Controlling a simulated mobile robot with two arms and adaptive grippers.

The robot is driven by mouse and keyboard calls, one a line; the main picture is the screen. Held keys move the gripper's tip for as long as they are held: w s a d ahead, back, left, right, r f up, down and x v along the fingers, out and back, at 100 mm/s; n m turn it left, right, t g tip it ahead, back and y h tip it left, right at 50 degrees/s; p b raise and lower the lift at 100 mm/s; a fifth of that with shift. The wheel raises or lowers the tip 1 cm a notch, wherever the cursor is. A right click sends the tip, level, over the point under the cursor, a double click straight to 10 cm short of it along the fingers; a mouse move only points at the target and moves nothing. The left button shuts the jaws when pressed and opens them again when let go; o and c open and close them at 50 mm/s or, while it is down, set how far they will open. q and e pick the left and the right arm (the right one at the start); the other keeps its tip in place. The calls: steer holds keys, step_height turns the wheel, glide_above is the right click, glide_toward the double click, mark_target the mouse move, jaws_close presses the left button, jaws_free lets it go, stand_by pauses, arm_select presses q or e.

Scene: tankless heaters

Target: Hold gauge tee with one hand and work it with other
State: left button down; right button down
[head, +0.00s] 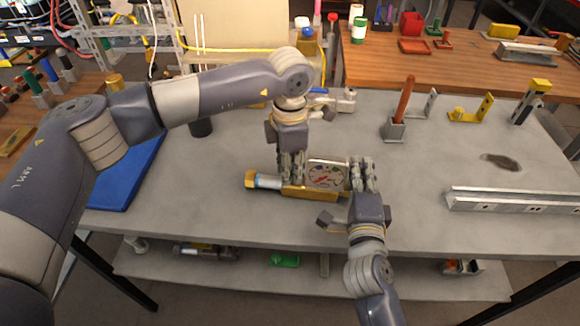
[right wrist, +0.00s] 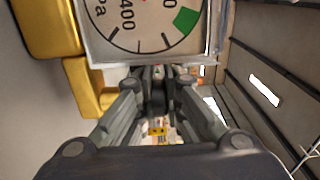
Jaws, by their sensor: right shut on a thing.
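The gauge tee lies on the grey table in the head view, with a square dial (head: 326,175) above a brass body (head: 310,193) and a pale blue piece with a brass end (head: 255,180) at its left. My left gripper (head: 291,178) points down at the tee just left of the dial; its fingers hide part of the tee, and its grip is unclear. My right gripper (head: 362,172) reaches from the front and is shut on the gauge tee at the dial's right side. In the right wrist view, the dial (right wrist: 145,25) fills the top, just beyond the fingertips (right wrist: 158,75).
A blue mat (head: 128,175) lies left on the table. A grey metal rail (head: 510,202) lies at the right. A red-brown rod in a grey block (head: 401,110) and a yellow bracket (head: 470,112) stand at the back right. A lower shelf (head: 340,275) holds parts.

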arm_select(q)
steer(key=shift+m, duration=1)
steer(key=c, duration=1.3)
jaws_free()
step_height(320, 180, up, 12)
arm_select(e)
steer(key=c, duration=1.6)
jaws_free()
steer(key=shift+c, duration=0.2)
